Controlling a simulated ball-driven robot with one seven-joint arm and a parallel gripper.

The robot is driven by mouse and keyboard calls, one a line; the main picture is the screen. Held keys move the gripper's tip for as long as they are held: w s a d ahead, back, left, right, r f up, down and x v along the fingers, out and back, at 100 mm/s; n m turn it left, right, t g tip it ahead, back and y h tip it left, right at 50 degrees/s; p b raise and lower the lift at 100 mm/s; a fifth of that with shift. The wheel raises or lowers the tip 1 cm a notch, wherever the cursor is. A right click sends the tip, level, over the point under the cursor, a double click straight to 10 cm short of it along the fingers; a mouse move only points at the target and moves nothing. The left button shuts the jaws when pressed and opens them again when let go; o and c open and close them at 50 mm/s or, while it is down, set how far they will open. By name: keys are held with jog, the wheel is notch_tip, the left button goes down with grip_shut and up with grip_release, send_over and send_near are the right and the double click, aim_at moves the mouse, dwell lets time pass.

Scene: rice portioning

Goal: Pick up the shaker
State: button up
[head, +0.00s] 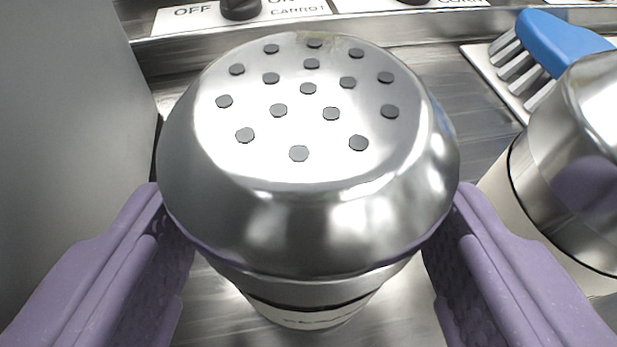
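The shaker (300,215) stands upright in the middle of the head view, close to the camera. It has a shiny metal cap with several round holes on top, and a pale lower body that shows only in part beneath it. My gripper (308,225) has purple fingers, one on each side of the shaker. The fingers are spread wide, and a gap shows between their textured inner pads and the narrower body under the cap. The cap hides part of the fingertips, so I cannot tell whether they touch its rim.
A second metal-topped container (575,165) stands close on the right. A blue-handled brush (560,40) lies behind it on a pale tray. A panel with dark knobs (240,8) runs along the back. A grey wall (65,120) rises at the left. The counter is metal.

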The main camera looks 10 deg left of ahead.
jog(key=c, duration=0.8)
jog(key=shift+c, duration=0.2)
jog(key=shift+r, duration=0.1)
